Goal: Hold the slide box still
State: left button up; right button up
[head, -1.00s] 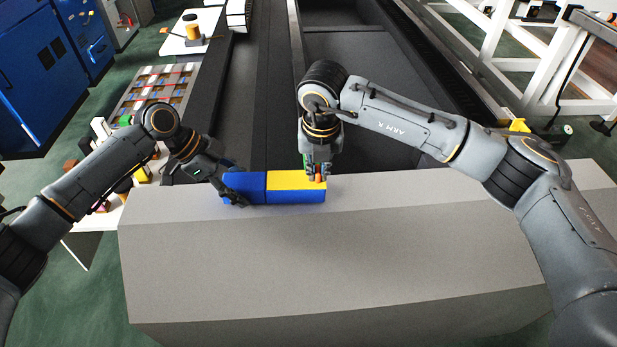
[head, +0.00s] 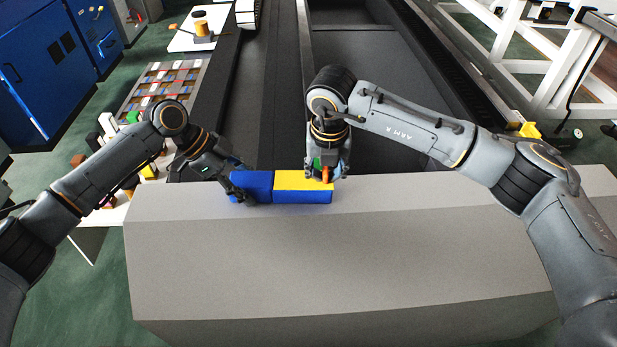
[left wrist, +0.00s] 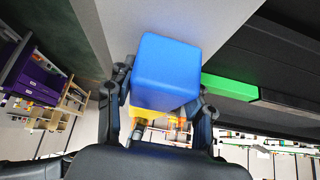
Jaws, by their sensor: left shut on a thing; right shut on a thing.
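The slide box (head: 303,197) lies on the grey block, with a plain blue left part and a yellow top over a blue front on its right part. My left gripper (head: 239,190) is shut on the blue left end. In the left wrist view the blue end (left wrist: 168,70) sits between the fingers of the left gripper (left wrist: 160,112). My right gripper (head: 326,172) points down at the right end of the yellow top. It is shut on a small orange piece (head: 326,174), which its fingers partly hide.
The grey block (head: 330,255) has bare top on the right of the box. A dark conveyor-like bed (head: 385,95) lies behind it. A white table with small coloured items (head: 115,212) is at left. White framework (head: 520,70) stands at back right.

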jog(key=shift+s+f, duration=0.1)
jog(key=shift+f, duration=0.1)
jog(key=shift+r, duration=2.65)
jog(key=shift+s+r+t, duration=1.15)
jog(key=shift+t, duration=0.25)
jog(key=shift+x, duration=3.3)
jog(key=shift+f, duration=0.1)
jog(key=shift+d, duration=0.1)
